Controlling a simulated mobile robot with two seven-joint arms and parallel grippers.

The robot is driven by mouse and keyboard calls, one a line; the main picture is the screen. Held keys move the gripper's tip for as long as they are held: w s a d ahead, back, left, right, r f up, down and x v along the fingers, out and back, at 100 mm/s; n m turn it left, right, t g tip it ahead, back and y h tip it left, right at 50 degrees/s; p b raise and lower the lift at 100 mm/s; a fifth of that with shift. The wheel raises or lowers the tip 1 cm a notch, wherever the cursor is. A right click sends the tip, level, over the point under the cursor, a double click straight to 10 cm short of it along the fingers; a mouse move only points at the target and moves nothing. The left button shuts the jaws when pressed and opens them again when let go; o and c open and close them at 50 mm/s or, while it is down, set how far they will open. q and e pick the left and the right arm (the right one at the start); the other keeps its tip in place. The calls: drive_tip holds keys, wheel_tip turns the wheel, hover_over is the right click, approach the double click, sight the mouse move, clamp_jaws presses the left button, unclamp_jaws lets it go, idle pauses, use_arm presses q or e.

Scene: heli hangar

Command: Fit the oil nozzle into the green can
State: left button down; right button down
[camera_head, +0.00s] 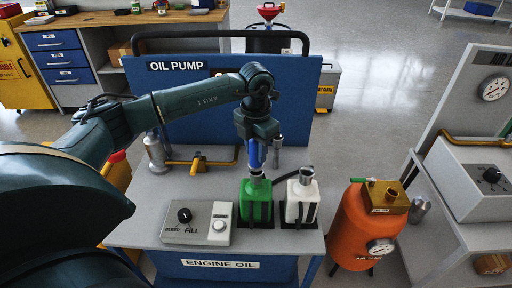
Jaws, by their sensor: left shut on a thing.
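The green can (256,203) stands upright on the grey bench, left of the white can. My left gripper (259,146) is directly above it, pointing down. It is shut on the oil nozzle (254,156), whose blue part shows below the gripper. The lower end of the nozzle is at the mouth of the green can, lined up with it in this view. I cannot tell whether the tip is inside the mouth or just above it. My right gripper is not in view.
A white can (301,203) with a metal neck stands close right of the green one. A control box (197,222) is at the front left of the bench (225,185). The blue oil pump panel (200,115) rises behind. An orange air tank (362,225) stands right of the bench.

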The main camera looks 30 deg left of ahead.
use_arm(q)
drive_tip(key=shift+f+b, duration=0.35)
drive_tip(key=shift+f, duration=0.2)
drive_tip(key=shift+c, duration=2.3)
unclamp_jaws()
